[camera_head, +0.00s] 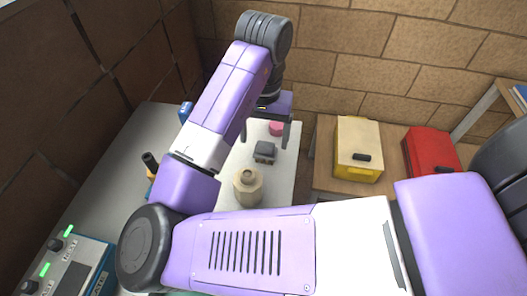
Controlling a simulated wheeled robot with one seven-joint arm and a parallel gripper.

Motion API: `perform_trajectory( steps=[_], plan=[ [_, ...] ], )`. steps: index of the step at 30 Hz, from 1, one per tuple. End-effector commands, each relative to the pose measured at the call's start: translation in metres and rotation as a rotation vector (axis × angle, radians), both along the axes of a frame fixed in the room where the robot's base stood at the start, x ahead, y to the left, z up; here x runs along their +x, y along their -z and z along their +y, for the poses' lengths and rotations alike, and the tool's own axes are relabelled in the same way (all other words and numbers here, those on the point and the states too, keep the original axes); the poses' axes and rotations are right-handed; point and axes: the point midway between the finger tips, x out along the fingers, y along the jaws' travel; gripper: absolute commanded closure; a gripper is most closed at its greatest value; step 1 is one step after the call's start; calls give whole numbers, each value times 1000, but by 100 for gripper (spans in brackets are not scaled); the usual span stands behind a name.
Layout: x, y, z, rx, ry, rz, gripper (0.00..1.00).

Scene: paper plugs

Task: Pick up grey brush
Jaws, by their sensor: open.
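A small dark grey blocky object (265,153), which looks like the grey brush, rests on the white table surface (281,187) in the head camera view. Its exact shape is too small to make out. My gripper (264,141) points downward, its two fingers apart. In the picture the fingertips sit to the left and right of the grey object's upper edge. The gap in height between them cannot be told. Nothing shows held between the fingers.
A beige jar-like object (247,187) stands nearer, and a pink round object (276,128) lies farther back. A black and orange bottle (151,166) is at left. Yellow (357,145) and red (430,151) boxes stand at right. A brick wall (350,60) closes the back.

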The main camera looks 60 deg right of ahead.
Motion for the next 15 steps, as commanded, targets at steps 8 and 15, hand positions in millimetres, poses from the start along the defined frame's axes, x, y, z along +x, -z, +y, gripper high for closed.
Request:
perform_trajectory(
  steps=[8,15],
  plan=[
    [-3,38,-1,2,-1,2,20],
    [-3,48,-2,0,1,0,20]
  ],
)
